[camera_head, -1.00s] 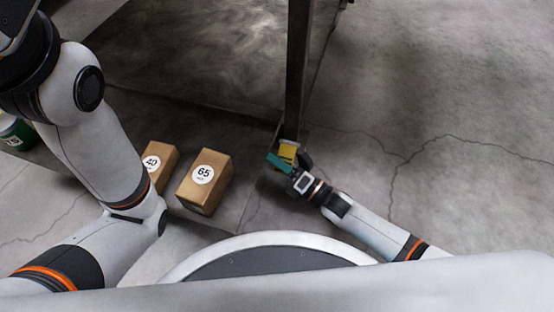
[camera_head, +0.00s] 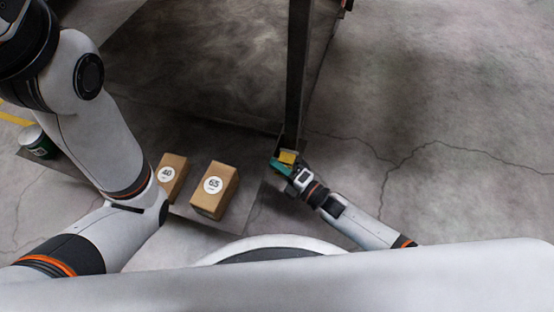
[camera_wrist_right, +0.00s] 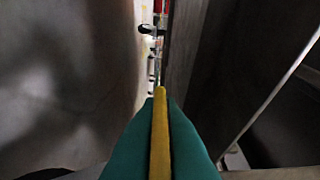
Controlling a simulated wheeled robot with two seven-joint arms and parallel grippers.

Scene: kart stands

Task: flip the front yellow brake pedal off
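The yellow brake pedal (camera_head: 288,157) is at the foot of the dark upright post (camera_head: 296,80) in the head view. My right gripper (camera_head: 281,167), with teal fingers, is at the pedal. In the right wrist view, a thin yellow piece (camera_wrist_right: 160,135) runs edge-on between the two teal fingers (camera_wrist_right: 160,150), which lie close against both sides of it. The gripper looks shut on the pedal. The fingers hide much of the pedal and its hinge. My left arm shows at the left of the head view, but its gripper is out of the picture.
Two brown boxes, marked 40 (camera_head: 172,178) and 65 (camera_head: 213,190), stand left of my right gripper. A green can (camera_head: 38,142) stands at the far left. A large dark panel (camera_head: 215,60) lies left of the post. The floor to the right (camera_head: 450,120) is clear.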

